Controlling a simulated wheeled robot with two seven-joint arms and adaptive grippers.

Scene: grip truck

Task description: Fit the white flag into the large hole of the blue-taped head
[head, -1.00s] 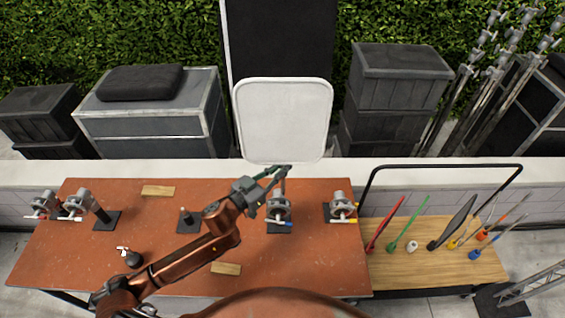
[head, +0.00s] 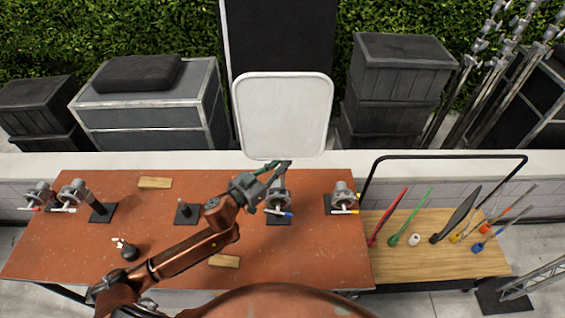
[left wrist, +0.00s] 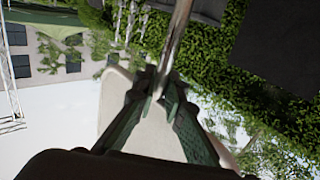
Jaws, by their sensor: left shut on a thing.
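The white flag (head: 283,115) is an upright rounded panel above the far edge of the red table. My left gripper (head: 276,172) is shut at its lower edge, where a thin metal rod (left wrist: 178,40) shows between the green fingers (left wrist: 160,92) in the left wrist view. The blue-taped head (head: 278,203) is a grey clamp with a blue-tipped handle on a dark base, just below the gripper in the head view. The gripper and arm partly cover the area above it, and its large hole cannot be made out. My right gripper is not in view.
A small dark stand (head: 187,212) and wooden blocks (head: 225,261) lie on the red table (head: 310,255). A rack of coloured sticks (head: 465,262) is at the right.

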